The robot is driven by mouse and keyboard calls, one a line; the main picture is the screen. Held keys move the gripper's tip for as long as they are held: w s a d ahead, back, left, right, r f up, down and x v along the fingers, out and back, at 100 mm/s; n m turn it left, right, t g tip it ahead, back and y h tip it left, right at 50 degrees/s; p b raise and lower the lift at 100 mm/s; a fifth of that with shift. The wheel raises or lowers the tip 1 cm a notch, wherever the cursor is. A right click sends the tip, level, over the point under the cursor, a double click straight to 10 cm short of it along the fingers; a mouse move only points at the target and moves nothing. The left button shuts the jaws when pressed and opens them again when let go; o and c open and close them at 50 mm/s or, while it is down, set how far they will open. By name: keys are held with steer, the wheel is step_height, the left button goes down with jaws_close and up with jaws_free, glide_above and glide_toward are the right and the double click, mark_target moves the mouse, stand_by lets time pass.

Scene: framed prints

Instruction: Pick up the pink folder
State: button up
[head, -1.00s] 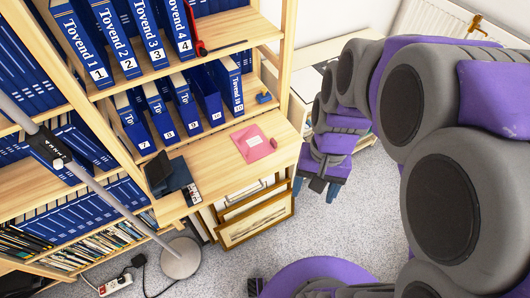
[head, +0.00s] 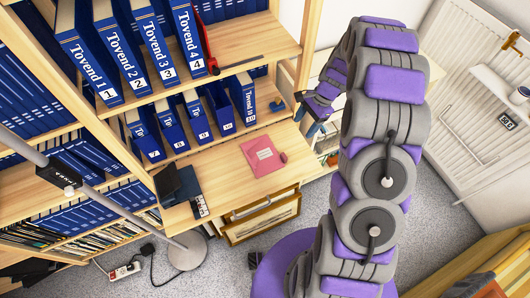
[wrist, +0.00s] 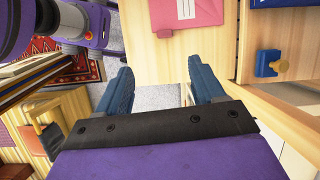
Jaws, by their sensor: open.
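The pink folder (head: 263,156) lies flat on the pull-out wooden desk shelf (head: 225,178) of the bookcase. It also shows at the top of the wrist view (wrist: 195,10), cut off by the frame edge. My gripper (head: 307,118) is to the right of the folder, beyond the shelf's right edge, and apart from it. In the wrist view my gripper (wrist: 158,88) has its two blue fingers spread wide, with nothing between them.
Blue binders (head: 130,45) fill the bookcase. A small blue object (head: 277,105) sits behind the folder. A dark box (head: 178,185) stands at the desk's left. Framed prints (head: 262,217) lean below. A lamp pole (head: 110,200) rises at left; a radiator (head: 470,110) is at right.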

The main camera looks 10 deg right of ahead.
mark_target(284, 156)
steer(key=shift+m, duration=0.3)
steer(key=b+x, duration=0.1)
steer(key=x, duration=0.5)
steer(key=w+b+x, duration=0.1)
steer(key=x, duration=0.5)
steer(key=b+x, duration=0.1)
steer(key=x, duration=0.5)
steer(key=shift+w+d+f, duration=0.1)
steer(key=shift+d+f, duration=0.1)
steer(key=shift+f, duration=0.35)
steer(key=shift+c, duration=0.4)
steer(key=c, duration=1.1)
